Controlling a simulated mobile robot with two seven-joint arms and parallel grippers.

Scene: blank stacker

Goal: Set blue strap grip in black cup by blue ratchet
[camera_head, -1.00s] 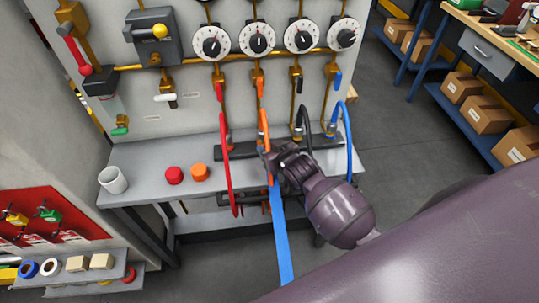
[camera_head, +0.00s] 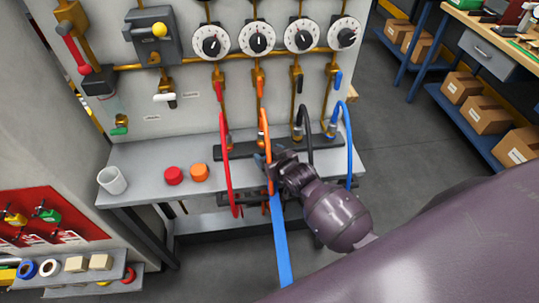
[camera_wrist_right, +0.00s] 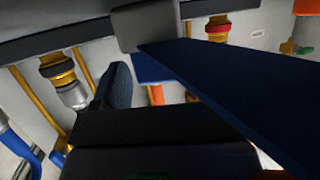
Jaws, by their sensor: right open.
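My right gripper (camera_head: 263,158) is over the front part of the grey bench, near the orange hose, and its jaws are open. A long blue strap (camera_head: 280,240) hangs from just below it past the bench's front edge. In the right wrist view the strap (camera_wrist_right: 235,95) runs close across the picture from a grey block (camera_wrist_right: 145,25), with a dark finger pad (camera_wrist_right: 118,85) beside it. I cannot tell whether the strap's grip touches the jaws. I cannot make out a black cup or a blue ratchet for certain. My left gripper is not in view.
A white cup (camera_head: 112,181), a red cap (camera_head: 173,176) and an orange cap (camera_head: 199,173) stand on the bench (camera_head: 150,155), whose middle left is free.

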